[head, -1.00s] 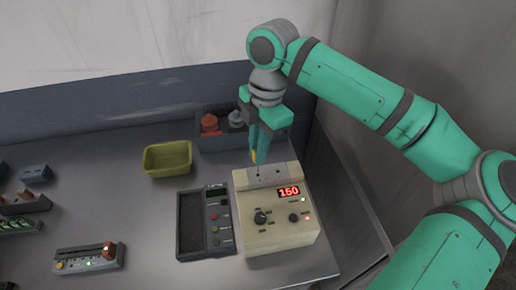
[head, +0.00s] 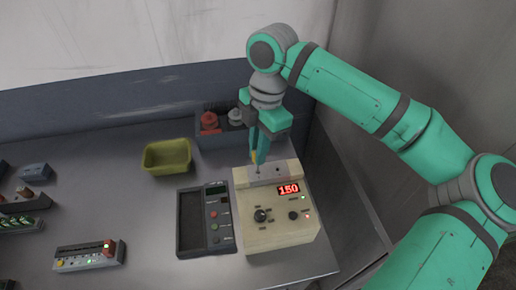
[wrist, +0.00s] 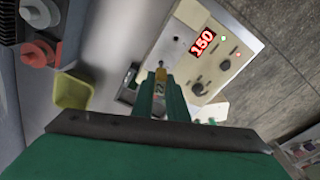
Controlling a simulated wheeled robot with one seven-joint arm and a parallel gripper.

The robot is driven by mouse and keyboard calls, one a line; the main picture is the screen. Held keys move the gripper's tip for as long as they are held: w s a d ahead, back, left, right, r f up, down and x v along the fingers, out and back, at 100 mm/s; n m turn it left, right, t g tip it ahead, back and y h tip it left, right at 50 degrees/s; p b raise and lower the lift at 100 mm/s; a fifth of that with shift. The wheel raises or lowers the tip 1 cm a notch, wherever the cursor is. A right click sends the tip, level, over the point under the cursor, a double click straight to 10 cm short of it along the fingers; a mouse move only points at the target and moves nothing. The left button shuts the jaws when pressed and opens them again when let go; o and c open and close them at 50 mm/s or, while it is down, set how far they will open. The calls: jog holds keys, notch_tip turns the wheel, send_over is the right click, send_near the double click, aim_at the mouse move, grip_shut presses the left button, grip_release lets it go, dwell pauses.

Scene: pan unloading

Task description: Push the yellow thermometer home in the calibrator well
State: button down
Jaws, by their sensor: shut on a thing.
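My gripper (head: 257,158) is shut on the yellow thermometer (head: 254,155), upright above the back of the calibrator. Only a small yellow part shows beside the green fingers; the rest is hidden by them. In the wrist view the yellow thermometer (wrist: 160,76) shows between the fingertips (wrist: 160,90). The calibrator (head: 280,232) is a cream box with a red 150 display and a grey metal well block (head: 275,174) at its back. The thin stem runs down to the block at its left part; how deep it sits in the well I cannot tell.
A dark meter (head: 192,222) with an empty tray stands close left of the calibrator. A yellow-green bin (head: 167,157) and a grey rack (head: 214,139) with red and grey knobs are behind. A panel stands right. Open table lies left of the meter.

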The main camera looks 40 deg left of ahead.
aim_at(258, 173)
jog(key=shift+w+f, duration=0.1)
jog(key=shift+f, duration=0.45)
jog(key=shift+d, duration=0.1)
dwell(0.3)
jog(key=shift+s+f, duration=0.2)
jog(key=shift+f, duration=0.05)
jog(key=shift+w+f, duration=0.15)
jog(key=shift+f, duration=1.55)
dwell(1.2)
jog(key=c, duration=1.7)
grip_release()
jog(key=shift+o, duration=0.2)
jog(key=shift+r, duration=0.1)
jog(key=r, duration=0.7)
jog(key=w+r, duration=0.1)
jog(key=r, duration=0.2)
jog(key=shift+d+r, duration=0.1)
jog(key=shift+r, duration=0.2)
